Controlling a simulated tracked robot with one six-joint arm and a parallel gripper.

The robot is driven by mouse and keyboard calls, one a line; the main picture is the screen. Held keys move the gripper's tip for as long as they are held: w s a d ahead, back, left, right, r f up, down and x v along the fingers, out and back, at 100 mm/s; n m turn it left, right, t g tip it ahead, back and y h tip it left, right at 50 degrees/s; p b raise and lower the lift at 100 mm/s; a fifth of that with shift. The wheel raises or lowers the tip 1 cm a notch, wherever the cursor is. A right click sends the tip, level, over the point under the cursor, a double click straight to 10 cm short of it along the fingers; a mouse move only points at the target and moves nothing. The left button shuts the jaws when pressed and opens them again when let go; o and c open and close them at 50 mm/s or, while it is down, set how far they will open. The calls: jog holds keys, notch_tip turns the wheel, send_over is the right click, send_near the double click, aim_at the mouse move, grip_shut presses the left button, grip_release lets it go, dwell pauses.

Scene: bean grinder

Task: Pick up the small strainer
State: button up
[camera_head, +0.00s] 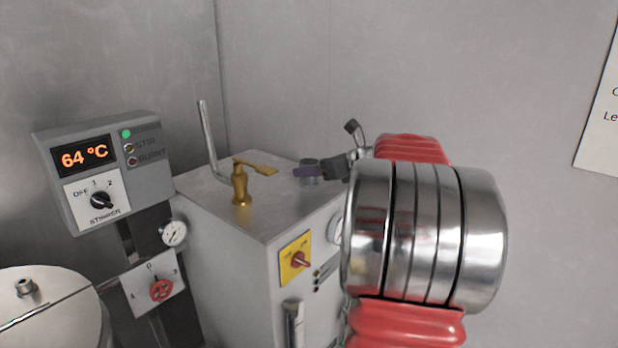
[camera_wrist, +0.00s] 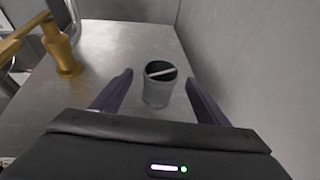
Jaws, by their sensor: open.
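The small strainer (camera_wrist: 158,84) is a grey metal cup with a bar across its dark open top. It stands upright on the metal top of the machine. In the head view the strainer (camera_head: 311,180) is partly hidden by a purple finger. My gripper (camera_wrist: 158,82) is open, with one purple finger on each side of the strainer. I see gaps between both fingers and the strainer in the wrist view, so it is not gripped. In the head view my gripper (camera_head: 308,172) reaches in from the right, at about the strainer's height.
A brass tap (camera_head: 240,185) with a lever stands left of the strainer, near a bent metal pipe (camera_head: 207,140). The metal top (camera_head: 215,215) is bare around them. Walls rise behind. A control box (camera_head: 105,170) reading 64 °C and a round lidded vessel (camera_head: 45,310) are at left.

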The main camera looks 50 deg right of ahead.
jog(key=shift+w+f, duration=0.25)
jog(key=shift+w, duration=0.4)
jog(key=shift+x, duration=2.6)
jog(key=shift+c, duration=0.3)
jog(key=c, duration=1.1)
notch_tip(320, 180, up, 10)
jog(key=shift+f, duration=0.1)
